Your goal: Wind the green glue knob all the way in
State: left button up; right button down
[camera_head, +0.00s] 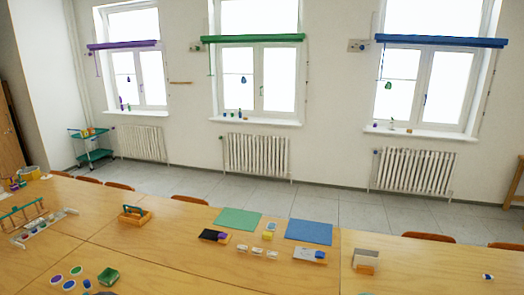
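I cannot make out a green glue knob for sure in the head view. Several small whitish pieces (257,252) lie in a row on the long wooden table (200,255), in front of a green mat (238,219) and a blue mat (309,231). They are too small to tell whether one is a glue stick or has a knob. Neither my left nor my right gripper is in the picture.
An orange box with a teal handle (134,215), a green bowl (108,276), small coloured discs (69,285) and a rack (38,219) stand on the left. A grey-white and orange holder (366,260) stands right of centre. Chairs (428,237) line the far edge. The right tabletop is mostly bare.

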jog(key=shift+f+b, duration=0.85)
jog(key=shift+f, duration=0.3)
dwell(0.9)
jog(key=shift+r, duration=0.25)
jog(key=shift+r+p, duration=0.3)
jog(key=shift+p, duration=0.05)
jog(key=shift+c, duration=1.2)
grip_release()
